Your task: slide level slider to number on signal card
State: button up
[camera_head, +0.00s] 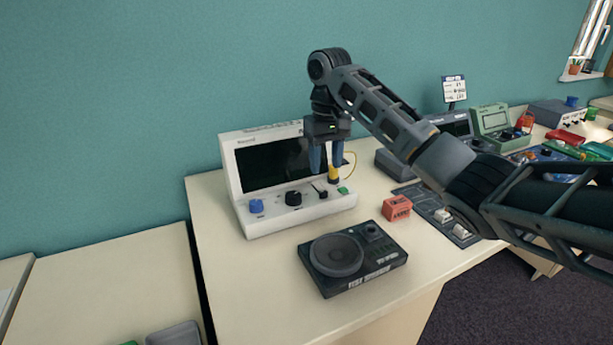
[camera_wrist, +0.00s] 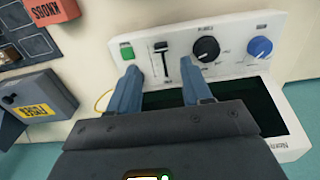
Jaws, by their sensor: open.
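The white console (camera_head: 300,212) with a dark screen stands on the table near the wall. Its level slider (camera_head: 321,191) has a small black handle and sits between a black knob and a green button. In the wrist view the slider handle (camera_wrist: 161,46) is near the end of its slot by the console's front edge. My gripper (camera_head: 326,170) is open above the panel. In the wrist view its two blue fingers (camera_wrist: 158,72) are on either side of the slot, apart from the handle. A white card (camera_head: 454,88) on a stand is at the back; its writing is too small to read.
The console also has a blue knob (camera_head: 256,206) and a black knob (camera_head: 293,198). Other devices crowd the right. The table's left front is clear.

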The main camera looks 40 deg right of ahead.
aim_at(324, 191)
jog(key=shift+w+f, duration=0.2)
jog(key=shift+f, duration=3.7)
grip_shut()
